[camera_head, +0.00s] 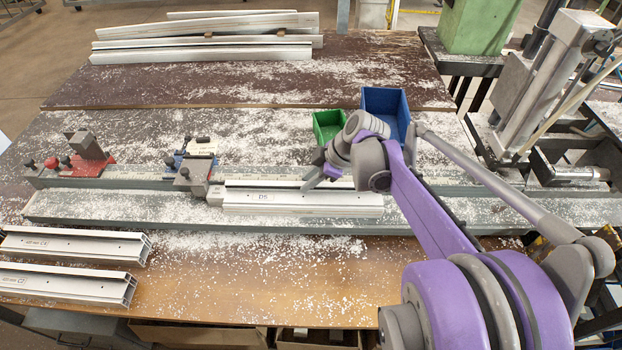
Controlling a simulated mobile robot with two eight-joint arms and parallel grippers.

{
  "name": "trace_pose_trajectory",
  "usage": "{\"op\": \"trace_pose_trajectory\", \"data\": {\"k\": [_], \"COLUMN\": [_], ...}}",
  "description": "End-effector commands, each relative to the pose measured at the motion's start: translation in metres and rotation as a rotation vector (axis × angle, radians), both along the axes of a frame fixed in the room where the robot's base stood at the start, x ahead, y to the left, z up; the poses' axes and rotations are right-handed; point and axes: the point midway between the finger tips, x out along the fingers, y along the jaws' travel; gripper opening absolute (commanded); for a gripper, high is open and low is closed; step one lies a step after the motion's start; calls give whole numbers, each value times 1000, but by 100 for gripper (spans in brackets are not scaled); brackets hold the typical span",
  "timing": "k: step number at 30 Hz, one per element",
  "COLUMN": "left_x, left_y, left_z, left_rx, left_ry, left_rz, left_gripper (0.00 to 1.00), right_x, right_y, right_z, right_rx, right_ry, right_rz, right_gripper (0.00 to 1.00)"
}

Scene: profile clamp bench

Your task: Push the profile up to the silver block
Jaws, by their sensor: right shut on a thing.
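The white profile (300,204), with a "D5" label near its left part, lies along the grey rail in the middle of the bench. A small silver block (215,195) stands at its left end, beside the grey and blue clamp (192,172). The profile's left end is at or very close to the block; I cannot tell whether they touch. My left gripper is not in view.
A red clamp (88,157) stands farther left on the rail (110,208). Green (328,125) and blue (385,108) bins stand behind my gripper. Two profiles (65,283) lie front left, several more at the back (205,48). White chips cover the bench.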

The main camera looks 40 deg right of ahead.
Motion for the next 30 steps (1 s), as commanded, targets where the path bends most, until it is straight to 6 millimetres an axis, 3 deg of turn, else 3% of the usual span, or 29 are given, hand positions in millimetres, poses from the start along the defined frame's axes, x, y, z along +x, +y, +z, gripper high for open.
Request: {"op": "trace_pose_trajectory", "data": {"k": [8,9,14,24,30], "left_x": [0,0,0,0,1], "left_y": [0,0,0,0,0], "left_z": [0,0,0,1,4], "left_rx": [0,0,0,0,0], "left_ry": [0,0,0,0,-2], "left_rz": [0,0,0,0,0], "left_gripper": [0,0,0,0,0], "right_x": [3,3,2,1,-11], "right_y": [2,2,2,0,-8], "right_z": [0,0,0,2,26], "right_rx": [1,2,1,1,1], "right_ry": [-3,-4,-3,-2,-3], "right_rz": [-1,0,-1,-2,-4], "right_gripper": [0,32,61,62,62]}}
